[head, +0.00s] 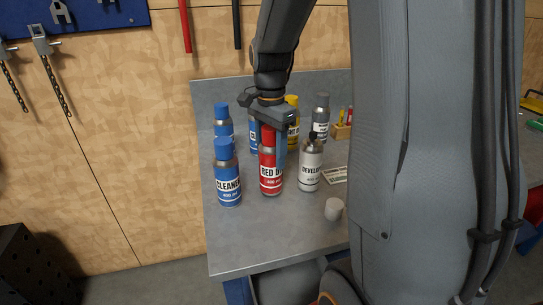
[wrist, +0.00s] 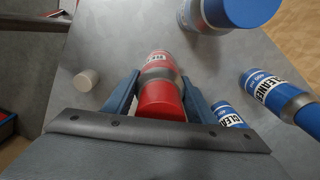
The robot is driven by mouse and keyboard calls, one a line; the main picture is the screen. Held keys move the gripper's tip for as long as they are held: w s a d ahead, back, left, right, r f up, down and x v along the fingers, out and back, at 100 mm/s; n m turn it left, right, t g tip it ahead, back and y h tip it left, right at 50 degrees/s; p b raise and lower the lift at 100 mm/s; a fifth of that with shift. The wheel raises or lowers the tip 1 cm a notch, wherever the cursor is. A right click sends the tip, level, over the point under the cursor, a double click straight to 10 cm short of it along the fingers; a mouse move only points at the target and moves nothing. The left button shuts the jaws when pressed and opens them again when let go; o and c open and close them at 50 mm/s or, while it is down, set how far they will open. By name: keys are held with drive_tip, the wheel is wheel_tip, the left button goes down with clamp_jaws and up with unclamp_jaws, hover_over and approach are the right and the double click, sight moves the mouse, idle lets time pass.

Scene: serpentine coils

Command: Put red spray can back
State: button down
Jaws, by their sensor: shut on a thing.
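The red spray can (head: 270,178) is upright among other cans at the left part of the grey workbench (head: 245,235). My gripper (head: 272,140) comes down from above, and its two fingers are shut on the can's upper part. In the wrist view the red can (wrist: 160,98) sits between the fingers of my gripper (wrist: 160,102), its red cap towards the camera. Its base is at or very close to the bench top; I cannot tell whether it touches. The fingers and my arm hide part of the can and what is behind it.
A blue cleaner can (head: 228,178) stands close on the left and a grey developer can (head: 310,168) close on the right. More blue, yellow (head: 293,128) and grey (head: 321,115) cans stand behind. A small whitish cap (head: 333,208) lies in front. The bench's front left is clear.

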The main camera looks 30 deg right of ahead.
drive_tip(key=shift+f, duration=0.9)
drive_tip(key=c, duration=0.8)
unclamp_jaws()
wheel_tip(320, 180, up, 12)
drive_tip(key=shift+r+b, duration=0.15)
drive_tip(key=shift+b, duration=1.1)
